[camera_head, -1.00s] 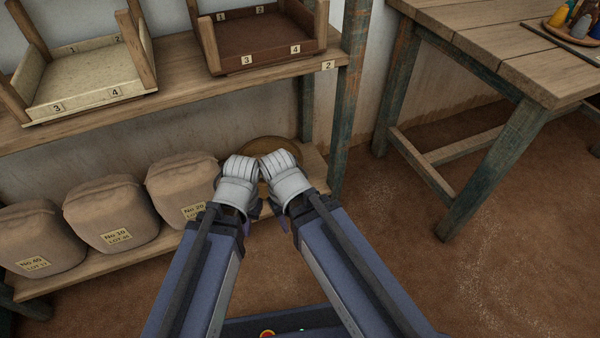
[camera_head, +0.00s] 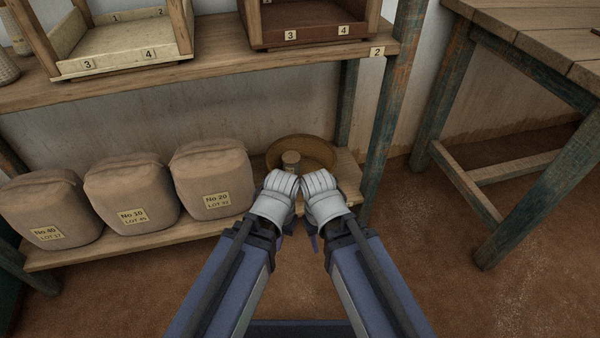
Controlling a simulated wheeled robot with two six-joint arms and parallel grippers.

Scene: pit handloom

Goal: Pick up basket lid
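A round, shallow brown woven-looking piece (camera_head: 312,148), which looks like the basket lid, is on the right end of the lower shelf.
Several stuffed brown sacks, such as the No 20 sack (camera_head: 213,180), stand left on the lower shelf (camera_head: 140,242). The upper shelf (camera_head: 225,68) with trays is above. A blue-green post (camera_head: 388,130) stands at right, then a wooden table (camera_head: 530,40). Earth floor is free in front.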

